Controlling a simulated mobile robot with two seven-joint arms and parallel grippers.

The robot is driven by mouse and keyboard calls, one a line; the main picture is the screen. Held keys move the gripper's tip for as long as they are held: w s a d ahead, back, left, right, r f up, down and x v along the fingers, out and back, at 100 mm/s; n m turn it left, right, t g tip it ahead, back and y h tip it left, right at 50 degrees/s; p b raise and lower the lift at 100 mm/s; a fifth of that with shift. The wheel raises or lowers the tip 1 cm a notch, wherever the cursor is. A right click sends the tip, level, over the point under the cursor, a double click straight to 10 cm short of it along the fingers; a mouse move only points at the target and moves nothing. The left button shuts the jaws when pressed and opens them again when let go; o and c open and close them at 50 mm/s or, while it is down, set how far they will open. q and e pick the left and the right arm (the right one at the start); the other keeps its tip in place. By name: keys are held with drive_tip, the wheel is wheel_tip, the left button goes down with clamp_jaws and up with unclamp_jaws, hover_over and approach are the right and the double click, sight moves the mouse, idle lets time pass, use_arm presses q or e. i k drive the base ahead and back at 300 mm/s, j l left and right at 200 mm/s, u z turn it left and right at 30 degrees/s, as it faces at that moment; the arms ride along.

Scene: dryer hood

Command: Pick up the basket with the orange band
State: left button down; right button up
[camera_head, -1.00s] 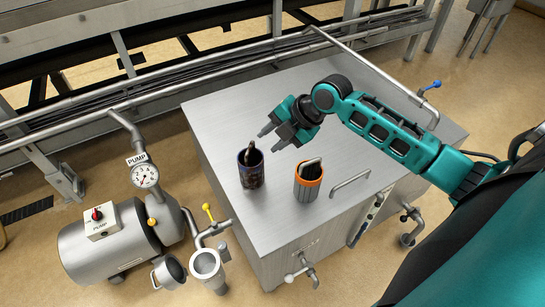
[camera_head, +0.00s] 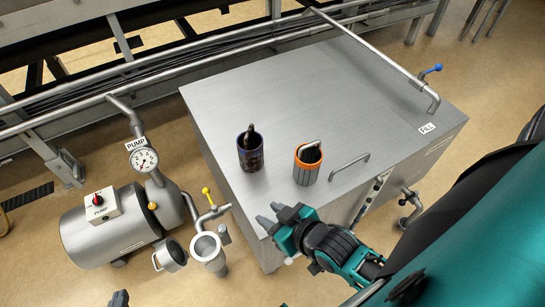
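The basket with the orange band (camera_head: 306,168) stands upright on the steel cabinet top (camera_head: 370,115). It is grey with an orange rim and a metal handle. A dark blue basket (camera_head: 250,157) with a handle stands to its left. My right gripper (camera_head: 268,217) is at the front edge of the cabinet top, in front of and lower left of the orange-banded basket. Its two fingers are apart with nothing between them, and it touches neither basket. Only a dark tip of my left gripper (camera_head: 120,298) shows at the bottom edge; the rest is out of frame.
A loop handle (camera_head: 349,166) stands on the cabinet top right of the orange-banded basket. A pump with a gauge (camera_head: 143,160) and a metal cup (camera_head: 207,248) stand to the left. A pipe with a blue valve (camera_head: 431,71) borders the far right. The back of the top is clear.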

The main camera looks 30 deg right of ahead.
sight(308, 157)
drive_tip(key=z, duration=1.35)
